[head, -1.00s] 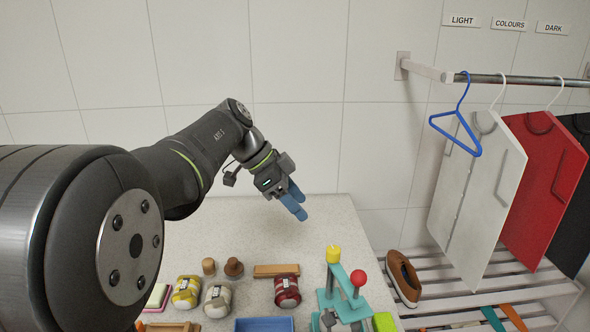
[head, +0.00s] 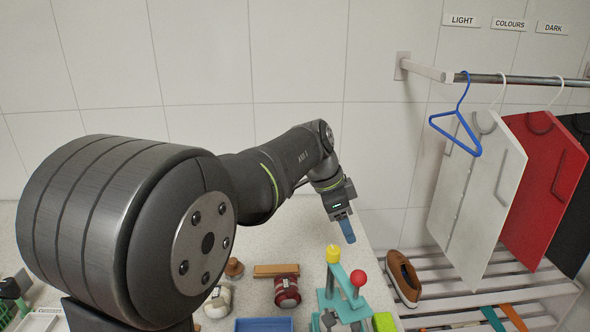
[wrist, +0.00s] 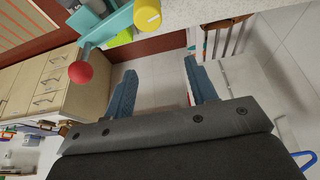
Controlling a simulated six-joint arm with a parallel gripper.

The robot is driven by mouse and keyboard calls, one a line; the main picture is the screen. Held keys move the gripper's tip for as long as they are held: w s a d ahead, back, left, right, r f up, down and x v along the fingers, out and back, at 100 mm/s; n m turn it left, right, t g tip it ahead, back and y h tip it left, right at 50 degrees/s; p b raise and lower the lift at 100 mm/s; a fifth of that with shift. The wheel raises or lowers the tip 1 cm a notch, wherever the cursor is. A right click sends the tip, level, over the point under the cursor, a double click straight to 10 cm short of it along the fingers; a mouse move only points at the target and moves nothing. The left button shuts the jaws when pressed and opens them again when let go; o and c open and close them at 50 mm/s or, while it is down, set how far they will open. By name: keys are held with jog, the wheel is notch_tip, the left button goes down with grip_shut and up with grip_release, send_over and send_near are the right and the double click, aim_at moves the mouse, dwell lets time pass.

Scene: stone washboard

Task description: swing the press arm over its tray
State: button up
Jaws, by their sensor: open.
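The press (head: 328,296) is teal and stands near the right edge of the counter in the head view. It has a yellow knob (head: 333,254) on top and an arm ending in a red ball (head: 358,278). The red ball (wrist: 81,72) and yellow knob (wrist: 147,15) also show at the upper left of the wrist view. My gripper (head: 348,232) is above and behind the press, touching nothing. In the wrist view its two blue fingers (wrist: 160,85) are apart with nothing between them. I cannot make out which part is the press's tray.
A blue tray (head: 264,325), a dark red jar (head: 287,292) and a wooden block (head: 276,270) lie left of the press. A green block (head: 384,322) sits at its right. A slatted rack with a brown shoe (head: 403,278) and hanging garments stand right.

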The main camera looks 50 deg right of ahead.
jog(key=w+v, duration=0.1)
jog(key=v, duration=1)
jog(key=w+n+t+h, duration=0.1)
jog(key=w+n+t, duration=0.2)
jog(key=w, duration=0.5)
jog(key=shift+n+h, duration=0.3)
jog(key=shift+n, duration=0.4)
jog(key=shift+a, duration=0.1)
jog(key=shift+c, duration=0.4)
